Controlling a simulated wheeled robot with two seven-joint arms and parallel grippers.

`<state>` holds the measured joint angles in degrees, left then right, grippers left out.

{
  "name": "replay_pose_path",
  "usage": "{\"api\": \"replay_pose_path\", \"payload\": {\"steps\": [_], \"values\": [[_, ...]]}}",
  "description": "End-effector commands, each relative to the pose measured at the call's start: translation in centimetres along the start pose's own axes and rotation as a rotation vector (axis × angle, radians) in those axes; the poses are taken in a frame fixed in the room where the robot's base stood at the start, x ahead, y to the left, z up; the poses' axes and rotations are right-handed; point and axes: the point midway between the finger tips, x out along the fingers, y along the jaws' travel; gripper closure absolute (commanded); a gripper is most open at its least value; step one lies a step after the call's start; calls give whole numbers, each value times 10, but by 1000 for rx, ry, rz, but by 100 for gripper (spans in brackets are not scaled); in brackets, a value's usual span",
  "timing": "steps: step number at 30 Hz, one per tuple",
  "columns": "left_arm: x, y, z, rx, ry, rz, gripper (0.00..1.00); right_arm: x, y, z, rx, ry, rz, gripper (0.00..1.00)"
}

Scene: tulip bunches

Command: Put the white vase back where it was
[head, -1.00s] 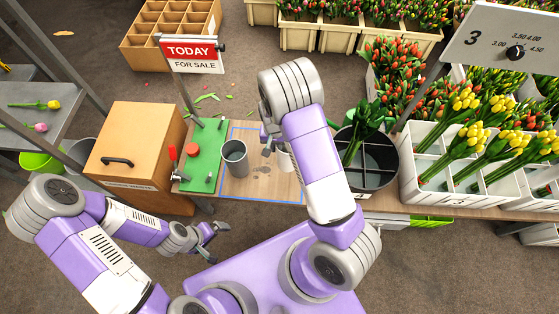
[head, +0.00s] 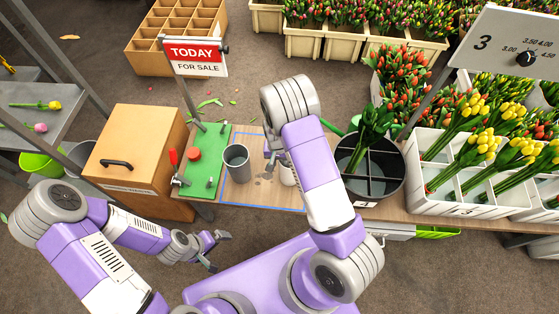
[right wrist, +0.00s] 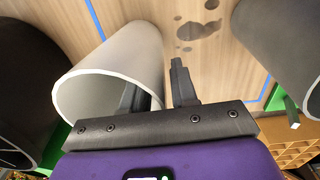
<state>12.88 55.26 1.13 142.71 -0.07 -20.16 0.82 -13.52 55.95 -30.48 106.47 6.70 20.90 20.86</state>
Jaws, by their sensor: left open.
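The white vase (head: 287,175) stands on the wooden bench near the right side of the blue outline (head: 222,190), mostly hidden in the head view by my right arm. In the right wrist view the white vase (right wrist: 120,60) shows its open mouth. My right gripper (head: 271,160) is at its left side. In the wrist view the right gripper (right wrist: 160,85) is open, one finger at the vase's rim and the other outside it; I cannot tell whether they touch it. My left gripper (head: 215,250) is open and empty, in front of the bench.
A grey vase (head: 236,162) stands inside the outline, left of my right gripper. A dark divided bucket (head: 385,190) stands right of the white vase. A green board (head: 205,160) with a red knob and a wooden box (head: 135,150) are at left. Wet marks (right wrist: 195,28) show on the bench.

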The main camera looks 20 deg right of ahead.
Motion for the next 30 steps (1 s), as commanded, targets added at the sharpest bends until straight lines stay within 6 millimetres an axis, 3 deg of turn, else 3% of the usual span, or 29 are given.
{"api": "replay_pose_path", "payload": {"steps": [13,24,30], "values": [[-5,2,0,0,0,0,0,-9,0,0,0,1,-1,63],[-37,14,2,0,0,0,0,-86,0,0,-1,2,-2,63],[-47,18,2,0,0,0,0,-115,0,0,1,1,-1,63]]}}
